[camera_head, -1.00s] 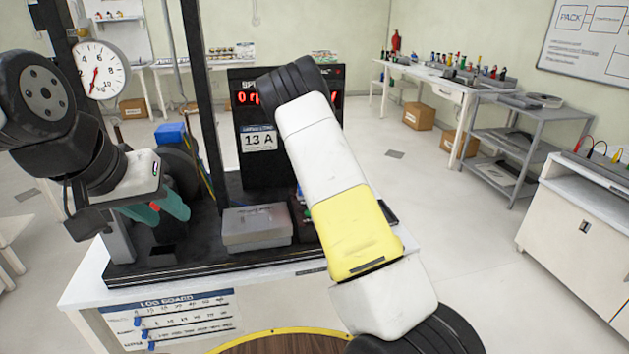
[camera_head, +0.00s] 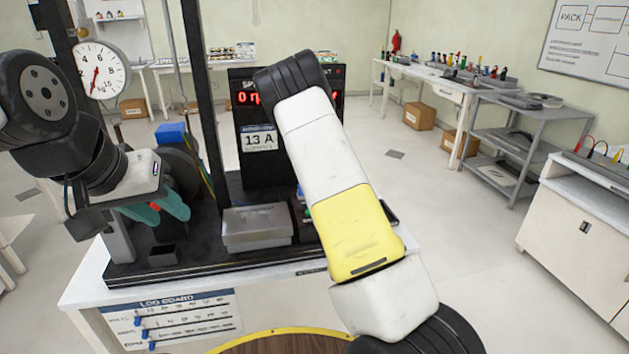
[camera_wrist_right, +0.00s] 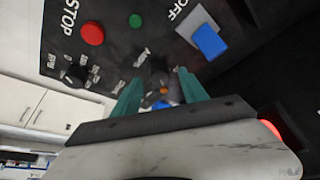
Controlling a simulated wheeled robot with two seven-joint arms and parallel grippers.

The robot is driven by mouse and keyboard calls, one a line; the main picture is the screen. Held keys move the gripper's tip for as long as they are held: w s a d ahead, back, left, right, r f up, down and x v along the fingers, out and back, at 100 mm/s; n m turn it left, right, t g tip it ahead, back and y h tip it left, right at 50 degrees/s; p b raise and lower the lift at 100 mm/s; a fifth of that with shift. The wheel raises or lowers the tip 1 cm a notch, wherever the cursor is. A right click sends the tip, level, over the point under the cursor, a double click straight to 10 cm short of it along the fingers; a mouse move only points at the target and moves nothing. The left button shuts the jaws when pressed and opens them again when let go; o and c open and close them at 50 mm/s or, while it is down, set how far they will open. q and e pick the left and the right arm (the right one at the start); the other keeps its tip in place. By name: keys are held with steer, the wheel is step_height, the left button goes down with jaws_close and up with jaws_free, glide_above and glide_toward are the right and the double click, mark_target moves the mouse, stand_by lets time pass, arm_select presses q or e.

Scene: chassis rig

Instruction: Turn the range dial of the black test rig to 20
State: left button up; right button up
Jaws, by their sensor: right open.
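The black test rig (camera_head: 265,170) stands on a white table in the head view, with a red lit display and a "13 A" card. In the right wrist view its black panel (camera_wrist_right: 115,45) carries a dark dial (camera_wrist_right: 158,72) with small blurred labels around it; the setting cannot be read. My right gripper (camera_wrist_right: 160,88) is open, its teal fingers on either side of this dial; contact cannot be told. A second dark knob (camera_wrist_right: 78,74) sits left of it. My own right arm hides this gripper in the head view. My left gripper (camera_head: 165,212) is open and empty at the rig's left side.
The panel also has a red STOP button (camera_wrist_right: 92,33), a green button (camera_wrist_right: 135,21) and a blue OFF switch (camera_wrist_right: 209,41) close to the right fingers. A grey box (camera_head: 257,228) lies on the rig base. A dial scale (camera_head: 102,69) hangs at the left.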

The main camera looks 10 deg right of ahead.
steer(key=v, duration=0.6)
steer(key=shift+r, duration=0.1)
steer(key=s+a+r+n+t+y, duration=0.1)
steer(key=s+r+n+y, duration=0.15)
steer(key=s+r, duration=0.7)
steer(key=s+a+r+n+y, duration=0.1)
steer(key=s+a+r+y, duration=0.15)
steer(key=s+r, duration=0.75)
steer(key=s+a+f+n+t, duration=0.1)
steer(key=s+n, duration=0.3)
steer(key=s, duration=1.8)
steer(key=shift+a+t, duration=0.3)
steer(key=shift+a, duration=0.4)
